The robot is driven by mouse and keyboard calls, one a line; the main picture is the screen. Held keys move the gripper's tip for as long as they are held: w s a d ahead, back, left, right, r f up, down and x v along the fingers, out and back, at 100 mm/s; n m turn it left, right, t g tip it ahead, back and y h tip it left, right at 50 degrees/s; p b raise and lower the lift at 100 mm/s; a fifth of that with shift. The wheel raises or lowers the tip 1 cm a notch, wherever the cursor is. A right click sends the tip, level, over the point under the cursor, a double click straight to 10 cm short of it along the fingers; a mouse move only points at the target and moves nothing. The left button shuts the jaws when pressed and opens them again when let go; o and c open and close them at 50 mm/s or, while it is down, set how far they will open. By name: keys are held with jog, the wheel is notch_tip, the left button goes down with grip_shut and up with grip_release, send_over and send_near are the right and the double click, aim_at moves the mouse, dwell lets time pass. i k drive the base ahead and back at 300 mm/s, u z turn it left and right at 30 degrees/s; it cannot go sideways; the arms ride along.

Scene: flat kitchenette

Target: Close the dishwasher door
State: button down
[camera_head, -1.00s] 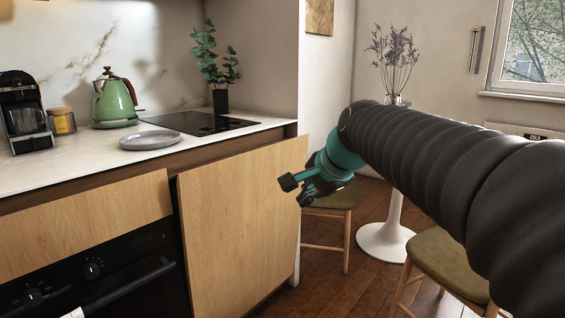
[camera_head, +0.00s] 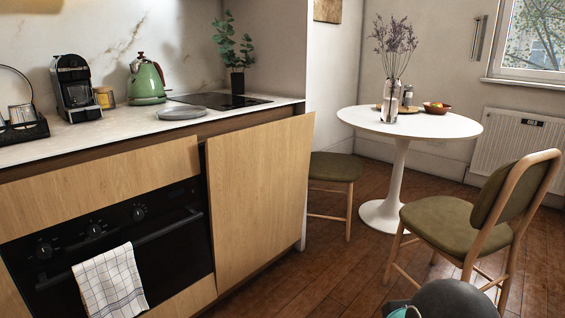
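The dishwasher door (camera_head: 258,195) is a light wood panel under the counter, right of the oven. Its top edge leans out from the cabinet front, with a dark gap below the countertop, so it stands slightly open. Nothing touches its visible front. Only a dark piece of my arm and a bit of teal show at the bottom edge, right of centre. My gripper's fingers are out of the frame.
The oven (camera_head: 110,245) with a hanging checked towel (camera_head: 108,283) is left of the door. A green chair (camera_head: 470,220), a stool-like seat (camera_head: 335,168) and a round white table (camera_head: 410,122) stand right. Wood floor (camera_head: 310,275) is clear before the door.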

aim_at(255, 178)
jog(key=u, duration=0.25)
jog(key=i, duration=1.4)
jog(key=z, duration=0.45)
